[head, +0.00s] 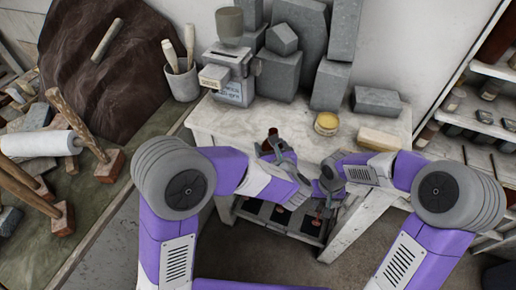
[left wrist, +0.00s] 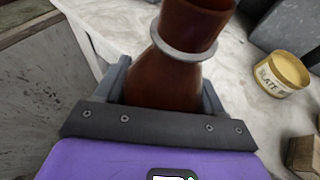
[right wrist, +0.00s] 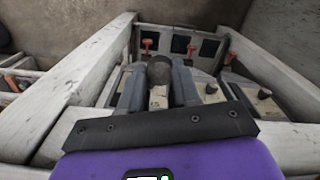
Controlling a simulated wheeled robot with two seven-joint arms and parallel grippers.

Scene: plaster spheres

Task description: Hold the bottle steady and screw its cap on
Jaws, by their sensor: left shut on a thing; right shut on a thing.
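A reddish-brown bottle (left wrist: 172,78) stands upright at the front of the pale table, with a pale ring around its neck. Its top is cut off in the left wrist view; its dark top shows small in the head view (head: 272,132). My left gripper (head: 272,149) is shut on the bottle's body, one finger on each side. My right gripper (head: 327,180) is to the right of the bottle and nearer me, apart from it. In the right wrist view, it is shut on a dark round cap (right wrist: 159,68), over the area in front of the table.
A lower shelf with dark trays (right wrist: 180,43) lies below. A cluttered bench is at left, shelving at right.

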